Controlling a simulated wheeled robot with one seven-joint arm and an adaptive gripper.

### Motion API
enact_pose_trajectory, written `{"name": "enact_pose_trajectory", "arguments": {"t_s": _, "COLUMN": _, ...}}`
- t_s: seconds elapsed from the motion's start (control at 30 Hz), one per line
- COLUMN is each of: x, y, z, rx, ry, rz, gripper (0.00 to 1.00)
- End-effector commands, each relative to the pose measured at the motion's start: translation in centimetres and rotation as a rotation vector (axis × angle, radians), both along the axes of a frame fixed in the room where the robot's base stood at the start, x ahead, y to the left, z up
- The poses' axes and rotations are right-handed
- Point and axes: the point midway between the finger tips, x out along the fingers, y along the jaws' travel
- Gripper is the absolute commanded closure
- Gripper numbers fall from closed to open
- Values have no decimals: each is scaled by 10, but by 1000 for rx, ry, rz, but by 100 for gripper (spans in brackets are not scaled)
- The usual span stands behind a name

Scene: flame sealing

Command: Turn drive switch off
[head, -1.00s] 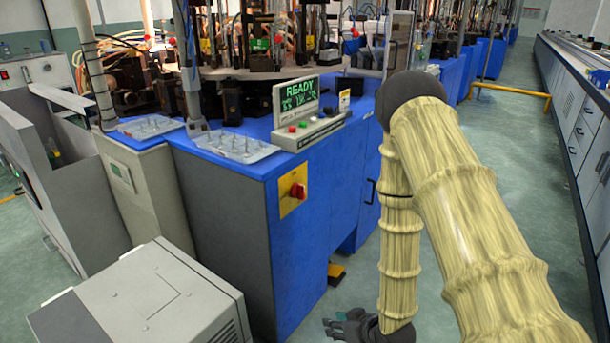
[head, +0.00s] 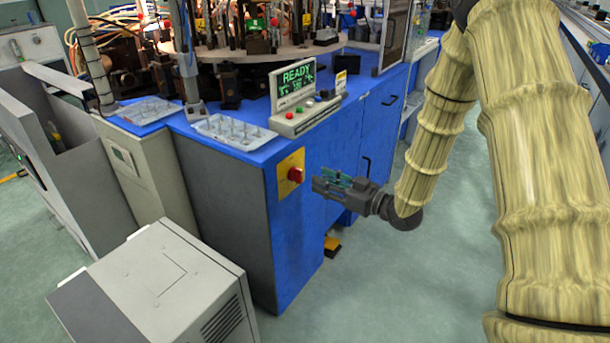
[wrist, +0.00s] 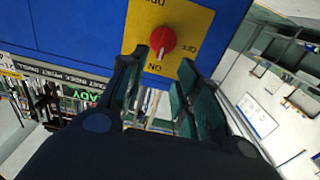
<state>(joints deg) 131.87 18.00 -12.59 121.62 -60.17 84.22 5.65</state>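The drive switch is a red rotary knob (head: 296,174) on a yellow plate (head: 287,184) fixed to the blue front of the machine cabinet. In the wrist view the knob (wrist: 163,40) shows with OFF and ON lettering on the plate (wrist: 188,24), and its white mark points towards ON. My gripper (head: 328,184) is just right of the knob in the head view, its fingers pointing at the plate. In the wrist view its fingers are apart, with nothing between them, and the knob lies beyond the tips. I see no contact.
A control box with a READY display (head: 296,80) and coloured buttons stands on the blue cabinet top. Clear trays (head: 235,132) lie beside it. A light grey box (head: 165,285) stands on the floor in front. Open floor (head: 370,285) lies right of the cabinet.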

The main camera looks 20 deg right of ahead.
Motion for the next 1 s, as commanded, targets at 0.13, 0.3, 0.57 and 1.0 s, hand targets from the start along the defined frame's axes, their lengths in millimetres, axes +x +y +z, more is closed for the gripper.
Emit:
{"name": "enact_pose_trajectory", "arguments": {"t_s": 0.13, "x": 20, "y": 16, "z": -1, "rx": -2, "ry": -1, "rz": 2, "gripper": 68}}
{"name": "enact_pose_trajectory", "arguments": {"t_s": 0.3, "x": 38, "y": 30, "z": -1, "rx": -1, "ry": -1, "rz": 1, "gripper": 68}}
{"name": "enact_pose_trajectory", "arguments": {"t_s": 0.57, "x": 51, "y": 40, "z": -1, "rx": -2, "ry": 1, "rz": -1, "gripper": 68}}
{"name": "enact_pose_trajectory", "arguments": {"t_s": 1.0, "x": 51, "y": 40, "z": -1, "rx": -1, "ry": 1, "rz": -1, "gripper": 95}}
